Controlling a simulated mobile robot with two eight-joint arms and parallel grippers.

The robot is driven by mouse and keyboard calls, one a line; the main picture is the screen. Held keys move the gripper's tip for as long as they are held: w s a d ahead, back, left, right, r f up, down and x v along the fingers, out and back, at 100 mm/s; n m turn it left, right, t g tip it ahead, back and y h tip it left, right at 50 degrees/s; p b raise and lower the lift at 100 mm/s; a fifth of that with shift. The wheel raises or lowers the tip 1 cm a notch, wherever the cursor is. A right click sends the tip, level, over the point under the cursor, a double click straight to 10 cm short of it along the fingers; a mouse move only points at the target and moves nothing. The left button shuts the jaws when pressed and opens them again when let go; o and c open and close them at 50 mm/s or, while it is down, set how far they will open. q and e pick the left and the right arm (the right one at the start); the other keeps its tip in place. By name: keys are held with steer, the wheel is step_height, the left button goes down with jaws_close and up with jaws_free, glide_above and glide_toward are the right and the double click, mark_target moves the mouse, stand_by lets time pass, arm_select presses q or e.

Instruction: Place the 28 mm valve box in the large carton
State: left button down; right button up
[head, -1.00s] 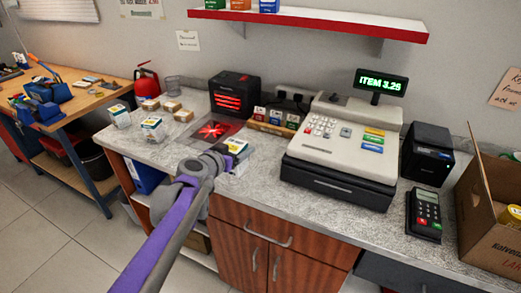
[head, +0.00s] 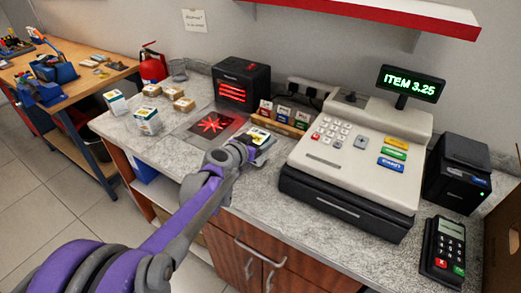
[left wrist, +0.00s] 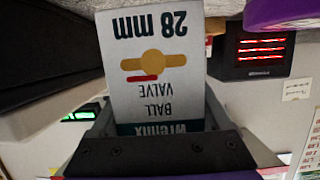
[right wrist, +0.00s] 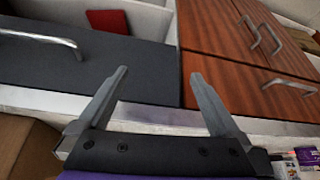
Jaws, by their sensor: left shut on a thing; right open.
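The 28 mm valve box (left wrist: 160,60), white with a yellow valve picture, fills the middle of the left wrist view, its lettering upside down. My left gripper (head: 254,149) is shut on it. In the head view the box (head: 259,138) shows at the fingertips, between the red-lit scanner plate and the cash register, largely covered by the gripper. The large carton (head: 504,235) shows only as a brown side at the right edge of the head view; its opening is out of frame. My right gripper (right wrist: 158,74) is open and empty, in front of the counter's drawers and doors.
The cash register (head: 350,160), card terminal (head: 443,248) and black printer (head: 457,175) stand right of the held box. Several small boxes (head: 147,120) stand on the counter's left. A red-edged shelf (head: 400,18) hangs above.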

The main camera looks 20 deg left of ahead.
arm_select(q)
steer(key=shift+w+f, duration=0.1)
steer(key=shift+f, duration=1.9)
steer(key=shift+f+b, duration=0.1)
steer(key=shift+b, duration=0.2)
steer(key=shift+c, duration=0.7)
jaws_free()
steer(key=shift+o, duration=0.7)
